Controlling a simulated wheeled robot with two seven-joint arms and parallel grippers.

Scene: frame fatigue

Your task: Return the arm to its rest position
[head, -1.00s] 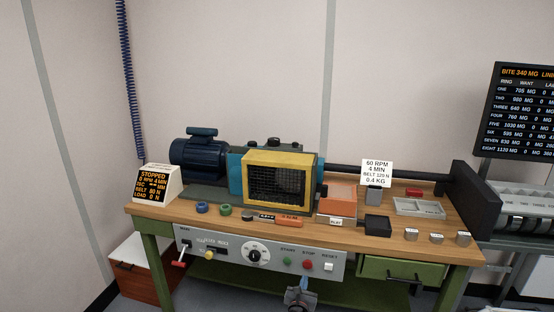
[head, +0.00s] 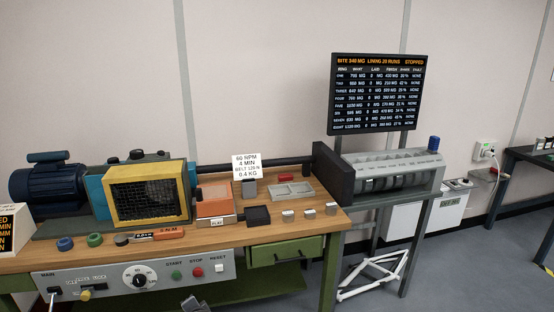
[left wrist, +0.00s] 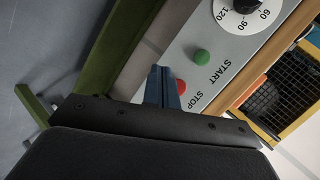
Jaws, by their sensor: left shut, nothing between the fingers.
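My left gripper (left wrist: 168,85) is shut and empty in the left wrist view, its dark blue fingers together. It is in front of the grey control panel (left wrist: 185,50), near the green START button (left wrist: 202,56) and the red STOP button (left wrist: 181,87). Whether it touches the panel I cannot tell. In the head view only the tip of the left gripper (head: 194,303) shows at the bottom edge, below the panel (head: 110,282). START (head: 176,274) and STOP (head: 197,272) are uncovered there. My right gripper is not in view.
The wooden bench (head: 215,238) carries a blue motor (head: 46,186), a yellow mesh guard (head: 147,195), trays and small blocks. A green drawer (head: 285,251) is below. The wall screen (head: 378,95) reads STOPPED.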

